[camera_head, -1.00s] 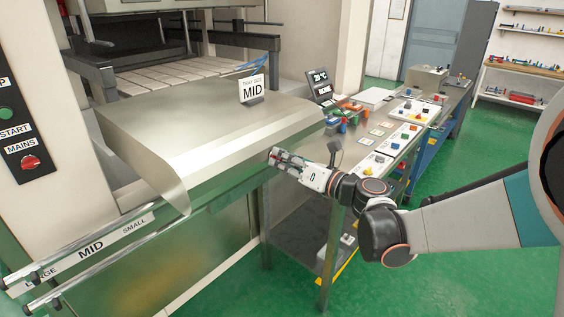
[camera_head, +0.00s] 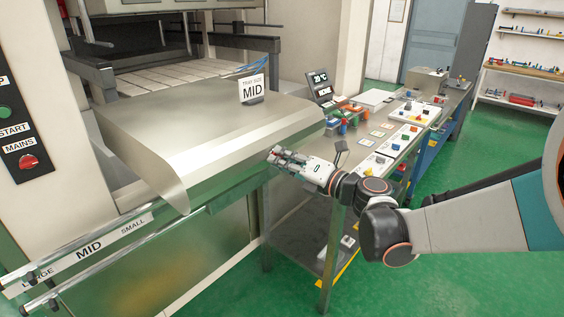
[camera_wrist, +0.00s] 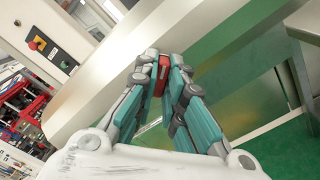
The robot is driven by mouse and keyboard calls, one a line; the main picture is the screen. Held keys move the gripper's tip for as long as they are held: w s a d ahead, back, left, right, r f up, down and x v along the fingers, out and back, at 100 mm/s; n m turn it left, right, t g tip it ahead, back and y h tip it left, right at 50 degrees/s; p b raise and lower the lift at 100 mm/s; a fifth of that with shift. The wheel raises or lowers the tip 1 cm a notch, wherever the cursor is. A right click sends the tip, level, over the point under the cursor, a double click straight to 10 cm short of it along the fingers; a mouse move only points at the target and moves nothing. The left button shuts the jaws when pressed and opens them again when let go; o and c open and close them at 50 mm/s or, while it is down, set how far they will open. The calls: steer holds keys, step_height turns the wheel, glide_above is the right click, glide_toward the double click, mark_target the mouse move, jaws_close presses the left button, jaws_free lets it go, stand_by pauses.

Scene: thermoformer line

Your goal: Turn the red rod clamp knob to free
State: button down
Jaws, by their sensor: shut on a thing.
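My gripper (camera_head: 275,155) is at the right end of the machine's front edge, beside the hanging corner of the sheet. In the wrist view, my gripper (camera_wrist: 163,64) has its teal and grey fingers closed on a small red part, the red clamp knob (camera_wrist: 163,62). A size scale (camera_head: 89,251) reading LARGE, MID and SMALL lies along the rods at the lower left.
A glossy sheet (camera_head: 190,130) covers the machine front, with a tray size card (camera_head: 252,90) reading MID on it. A control panel (camera_head: 22,130) stands at the left. A workbench (camera_head: 375,150) with coloured parts stands behind my gripper. Green floor at the right is open.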

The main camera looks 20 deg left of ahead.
steer(key=shift+m, duration=0.3)
steer(key=shift+m, duration=1.4)
steer(key=c, duration=1.6)
jaws_free()
steer(key=shift+d, duration=0.1)
